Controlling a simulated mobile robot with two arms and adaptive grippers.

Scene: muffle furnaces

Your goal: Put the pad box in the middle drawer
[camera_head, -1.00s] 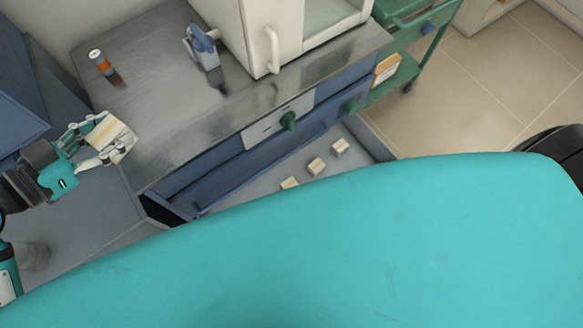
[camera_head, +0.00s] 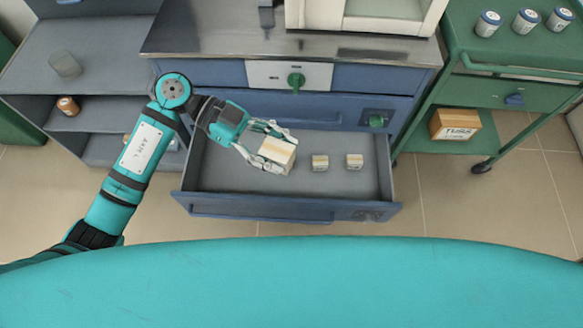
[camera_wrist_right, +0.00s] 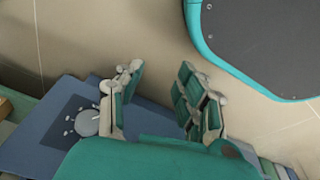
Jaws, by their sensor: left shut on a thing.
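The pad box (camera_head: 277,152), a pale cream-and-tan block, is in my left gripper (camera_head: 268,145) in the head view. The gripper is shut on it, with fingers at its sides. The box is over the left-middle part of an open blue drawer (camera_head: 230,177); I cannot tell whether it touches the drawer floor. My right gripper (camera_wrist_right: 160,72) shows in the right wrist view, fingers apart and empty.
The steel bench top (camera_head: 215,35) is above the drawer, with a white furnace (camera_head: 395,18) on it. A green trolley (camera_head: 500,60) stands at the right, with a cardboard box (camera_head: 455,124) on its lower shelf. A grey shelf unit (camera_head: 90,75) stands at the left.

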